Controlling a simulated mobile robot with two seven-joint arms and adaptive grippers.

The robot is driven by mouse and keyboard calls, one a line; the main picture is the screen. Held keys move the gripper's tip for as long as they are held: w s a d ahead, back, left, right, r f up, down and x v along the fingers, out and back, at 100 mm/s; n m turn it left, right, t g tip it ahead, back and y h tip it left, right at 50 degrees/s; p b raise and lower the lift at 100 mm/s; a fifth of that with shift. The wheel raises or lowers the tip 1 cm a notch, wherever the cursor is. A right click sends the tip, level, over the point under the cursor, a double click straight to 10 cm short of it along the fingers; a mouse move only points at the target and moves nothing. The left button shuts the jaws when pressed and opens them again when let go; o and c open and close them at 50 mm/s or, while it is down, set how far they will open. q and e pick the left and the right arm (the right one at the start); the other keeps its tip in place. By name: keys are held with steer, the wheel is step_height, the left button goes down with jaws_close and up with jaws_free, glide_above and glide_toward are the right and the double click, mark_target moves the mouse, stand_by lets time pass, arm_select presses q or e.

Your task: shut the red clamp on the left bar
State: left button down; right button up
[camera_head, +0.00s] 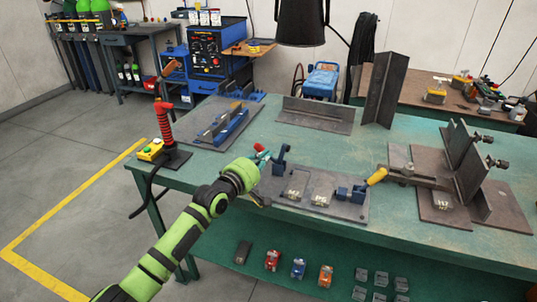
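The red clamp (281,160) stands at the left end of a dark fixture plate (345,211) on the green table. Its blue part points upward, and a red piece shows at its left beside my wrist. Two flat grey pieces with pale labels lie on the plate, the left one (295,184) nearer this clamp; I cannot make out the bars clearly. My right gripper is out of view.
A yellow-handled clamp (377,176) is at the plate's right end. Upright steel plates (467,165) stand at right. The table's front strip is mostly clear.

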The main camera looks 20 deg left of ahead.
arm_select(q)
steer(key=shift+x, duration=0.85)
steer(key=shift+w, duration=0.35)
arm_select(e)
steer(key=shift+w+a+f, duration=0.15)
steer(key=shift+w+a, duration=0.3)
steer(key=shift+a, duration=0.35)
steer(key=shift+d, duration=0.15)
arm_select(q)
steer(key=shift+d+r+m+p, duration=0.1)
steer(key=shift+d+m+p, duration=0.15)
steer(key=shift+m+p, duration=0.2)
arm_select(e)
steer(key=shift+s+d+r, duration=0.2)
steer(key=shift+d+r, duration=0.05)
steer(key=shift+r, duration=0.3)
arm_select(q)
steer(key=shift+d+m+p, duration=0.15)
steer(key=shift+m+p, duration=0.1)
steer(key=shift+p, duration=0.2)
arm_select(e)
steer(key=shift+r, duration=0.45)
